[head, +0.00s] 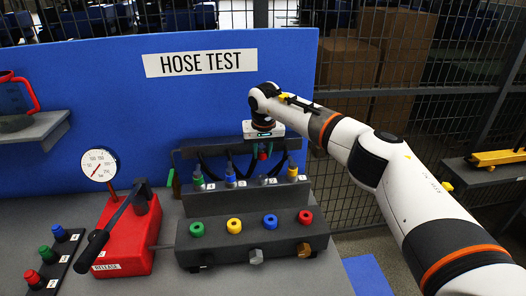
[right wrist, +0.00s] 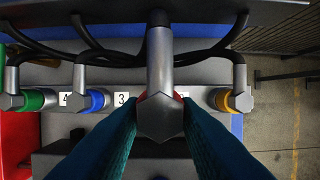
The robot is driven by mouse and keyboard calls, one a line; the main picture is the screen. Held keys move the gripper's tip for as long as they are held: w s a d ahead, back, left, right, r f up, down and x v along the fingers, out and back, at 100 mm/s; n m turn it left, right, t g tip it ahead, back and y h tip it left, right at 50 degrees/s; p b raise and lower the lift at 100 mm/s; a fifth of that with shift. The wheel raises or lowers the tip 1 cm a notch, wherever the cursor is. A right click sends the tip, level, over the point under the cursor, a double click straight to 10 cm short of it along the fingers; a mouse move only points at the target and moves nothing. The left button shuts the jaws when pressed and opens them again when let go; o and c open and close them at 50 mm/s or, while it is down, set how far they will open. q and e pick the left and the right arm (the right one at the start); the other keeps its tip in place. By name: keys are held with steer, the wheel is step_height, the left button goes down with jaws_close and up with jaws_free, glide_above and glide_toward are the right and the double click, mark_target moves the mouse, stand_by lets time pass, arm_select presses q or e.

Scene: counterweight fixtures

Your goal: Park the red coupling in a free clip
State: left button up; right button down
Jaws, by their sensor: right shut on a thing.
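The red coupling (head: 264,156) hangs from my right gripper (head: 263,147), above the rear clip rack (head: 247,194). In the right wrist view my dark teal fingers (right wrist: 160,112) are shut on the coupling's grey hex body (right wrist: 160,118), with a little red showing beside it. Its black hose runs back behind it. Below it in the head view, the third clip from the left (head: 263,180) looks empty. The green coupling (head: 198,183), blue coupling (head: 231,180) and yellow coupling (head: 292,171) sit in the other clips. My left gripper is not in view.
In front, a dark block holds green (head: 196,229), yellow (head: 234,226), blue (head: 270,221) and red (head: 305,217) ports. A red release unit (head: 126,240) with a black lever and gauge (head: 99,165) stands left. A blue panel (head: 200,110) rises behind.

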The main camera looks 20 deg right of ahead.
mark_target(262, 160)
steer(key=shift+f, duration=0.1)
steer(key=shift+f+b, duration=0.35)
steer(key=shift+f, duration=0.35)
steer(key=shift+f, duration=0.1)
steer(key=shift+f+b, duration=0.85)
steer(key=shift+f, duration=0.5)
steer(key=shift+f, duration=0.1)
steer(key=shift+f+b, duration=0.5)
steer(key=shift+f, duration=0.2)
steer(key=shift+f, duration=0.1)
steer(key=shift+f+b, duration=0.5)
steer(key=shift+f, duration=0.05)
